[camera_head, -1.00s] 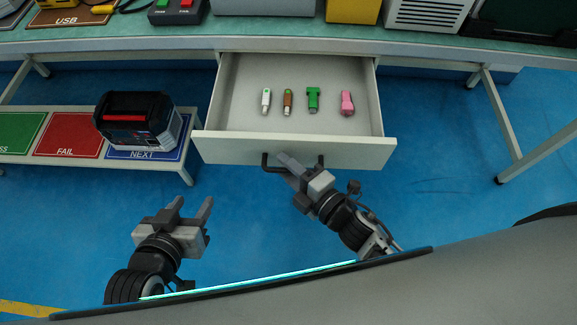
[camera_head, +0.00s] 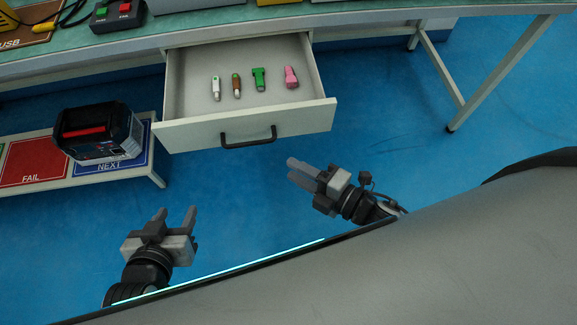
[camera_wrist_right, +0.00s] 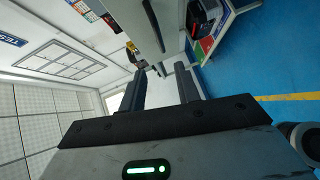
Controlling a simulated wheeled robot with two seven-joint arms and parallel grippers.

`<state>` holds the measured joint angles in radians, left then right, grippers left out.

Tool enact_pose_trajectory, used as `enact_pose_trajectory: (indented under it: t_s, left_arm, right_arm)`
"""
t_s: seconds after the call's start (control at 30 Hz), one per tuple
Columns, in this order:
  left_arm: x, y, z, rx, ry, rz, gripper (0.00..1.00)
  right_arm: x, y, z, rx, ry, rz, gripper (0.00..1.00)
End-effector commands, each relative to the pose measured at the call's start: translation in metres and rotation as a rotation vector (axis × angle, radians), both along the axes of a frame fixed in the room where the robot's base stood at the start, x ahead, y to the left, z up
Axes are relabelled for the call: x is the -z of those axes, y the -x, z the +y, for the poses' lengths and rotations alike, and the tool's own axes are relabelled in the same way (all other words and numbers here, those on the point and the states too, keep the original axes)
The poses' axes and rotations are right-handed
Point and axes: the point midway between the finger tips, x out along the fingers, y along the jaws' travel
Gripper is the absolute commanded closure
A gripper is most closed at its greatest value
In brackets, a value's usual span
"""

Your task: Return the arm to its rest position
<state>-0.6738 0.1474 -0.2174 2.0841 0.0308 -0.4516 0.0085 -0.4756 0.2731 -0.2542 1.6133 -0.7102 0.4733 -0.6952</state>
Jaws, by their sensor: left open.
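My right gripper (camera_head: 293,170) is in front of the drawer, to the right of and apart from the dark handle (camera_head: 248,140). It is empty, and its fingers stand apart in the right wrist view (camera_wrist_right: 160,72). My left gripper (camera_head: 176,212) is open and empty over the blue floor at the lower left, fingers pointing up toward the table. The grey drawer (camera_head: 245,128) is pulled out from under the table. Inside it lie a white stick (camera_head: 216,87), a brown stick (camera_head: 236,85), a green stick (camera_head: 259,78) and a pink stick (camera_head: 291,76).
A low bench at the left has a red FAIL area (camera_head: 35,165) and a blue NEXT area (camera_head: 135,160). The table (camera_head: 350,12) carries a red and green button box (camera_head: 117,15). Floor on the right is clear.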

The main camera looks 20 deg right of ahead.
Motion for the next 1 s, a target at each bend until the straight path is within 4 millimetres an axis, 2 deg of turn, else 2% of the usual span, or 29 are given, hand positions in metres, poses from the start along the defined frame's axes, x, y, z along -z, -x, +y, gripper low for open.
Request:
enact_pose_trajectory:
  t_s: [0.77,0.87,1.0]
  left_arm:
    - [-0.002,-0.002,0.000,0.003,-0.004,-0.004,0.54]
    - [-0.002,-0.002,0.000,0.003,-0.004,-0.004,0.54]
    - [-0.002,-0.002,0.000,0.003,-0.003,-0.005,0.54]
  right_arm:
    - [-0.003,0.002,-0.005,0.006,-0.012,0.010,0.68]
    - [-0.010,-0.006,-0.011,0.114,-0.112,0.093,0.68]
    - [-0.022,-0.013,-0.029,0.412,-0.451,0.374,0.68]
